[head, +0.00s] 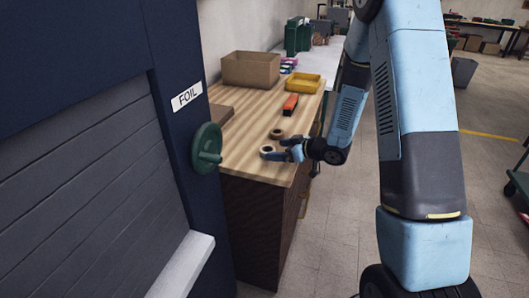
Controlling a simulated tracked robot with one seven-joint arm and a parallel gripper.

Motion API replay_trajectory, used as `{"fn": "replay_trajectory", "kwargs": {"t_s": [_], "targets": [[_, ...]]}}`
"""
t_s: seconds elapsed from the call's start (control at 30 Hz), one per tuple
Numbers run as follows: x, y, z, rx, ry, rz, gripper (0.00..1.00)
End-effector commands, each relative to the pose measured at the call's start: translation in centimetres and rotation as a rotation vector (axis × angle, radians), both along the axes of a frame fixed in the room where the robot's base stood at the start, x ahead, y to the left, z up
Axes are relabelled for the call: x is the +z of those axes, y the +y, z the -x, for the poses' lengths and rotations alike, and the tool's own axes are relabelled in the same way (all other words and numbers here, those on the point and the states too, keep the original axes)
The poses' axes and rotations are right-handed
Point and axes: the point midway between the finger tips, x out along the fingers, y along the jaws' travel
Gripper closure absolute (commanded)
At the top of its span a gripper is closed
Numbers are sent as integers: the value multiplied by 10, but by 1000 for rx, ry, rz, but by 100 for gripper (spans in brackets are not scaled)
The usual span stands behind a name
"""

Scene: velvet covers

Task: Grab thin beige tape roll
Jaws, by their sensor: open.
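Two small tape rolls lie on the wooden worktop (245,140) near its front end. One roll, pale with a dark centre (266,149), is right at the fingertips of my gripper. The other, a browner roll (276,133), lies a little farther back. At this size I cannot tell for sure which is the thin beige one. My gripper (277,151) comes in from the right, low over the worktop, its fingers pointing left and open. I cannot tell whether a finger touches the nearer roll or whether the roll lies between the fingers.
Behind the rolls are an orange-red object (290,105), a yellow tray (303,83) and a cardboard box (250,69). A dark blue frame with a green handwheel (207,148) stands close on the left.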

Motion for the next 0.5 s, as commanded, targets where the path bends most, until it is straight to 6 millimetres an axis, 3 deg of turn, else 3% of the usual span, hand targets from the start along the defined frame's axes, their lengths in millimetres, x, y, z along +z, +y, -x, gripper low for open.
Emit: {"fn": "replay_trajectory", "kwargs": {"t_s": [0.2,0.5], "targets": [[-9,24,-12,1,1,1,7],[-12,30,-17,-1,0,1,7]]}}
